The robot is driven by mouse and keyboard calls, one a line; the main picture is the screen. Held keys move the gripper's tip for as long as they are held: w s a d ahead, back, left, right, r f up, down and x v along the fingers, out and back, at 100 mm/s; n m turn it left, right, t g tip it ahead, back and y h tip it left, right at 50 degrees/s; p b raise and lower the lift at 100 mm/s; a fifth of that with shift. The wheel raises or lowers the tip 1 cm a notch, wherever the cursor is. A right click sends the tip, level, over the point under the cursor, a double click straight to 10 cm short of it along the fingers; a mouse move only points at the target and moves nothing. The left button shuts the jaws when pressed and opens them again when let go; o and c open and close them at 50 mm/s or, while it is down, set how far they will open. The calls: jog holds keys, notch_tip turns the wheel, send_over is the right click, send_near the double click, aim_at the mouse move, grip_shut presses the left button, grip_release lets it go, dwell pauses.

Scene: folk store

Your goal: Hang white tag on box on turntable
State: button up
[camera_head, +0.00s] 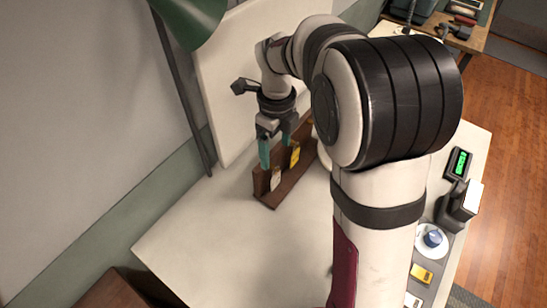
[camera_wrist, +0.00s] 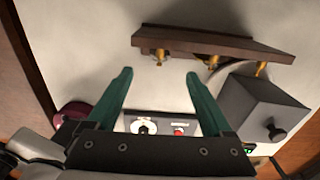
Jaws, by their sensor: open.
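A brown rack (camera_head: 292,186) stands on the white table, with a white tag (camera_head: 276,180) at its near end and a yellow tag (camera_head: 295,156) farther along. My gripper (camera_head: 275,156) is above the rack with its teal fingers apart, and nothing shows between them. In the wrist view my gripper (camera_wrist: 158,73) is also open, beside the rack (camera_wrist: 215,45), which shows brass hooks along its edge. A grey box (camera_wrist: 258,105) with a black knob stands on a pale round base, perhaps the turntable (camera_wrist: 203,72). In the head view my arm appears to hide them.
A green lamp (camera_head: 190,20) and its pole stand at the left, near the wall panel. A green-lit display (camera_head: 459,163), a dark stand (camera_head: 452,212) and a blue-and-white round item (camera_head: 432,240) line the right edge. The table's near left part is clear.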

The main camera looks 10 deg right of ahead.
aim_at(276, 176)
notch_tip(276, 176, down, 12)
jog(key=shift+f, duration=0.15)
grip_shut()
jog(key=shift+r, duration=0.4)
jog(key=shift+s, duration=0.1)
dwell(0.6)
jog(key=shift+s+d, duration=0.65)
jog(key=shift+d, duration=0.05)
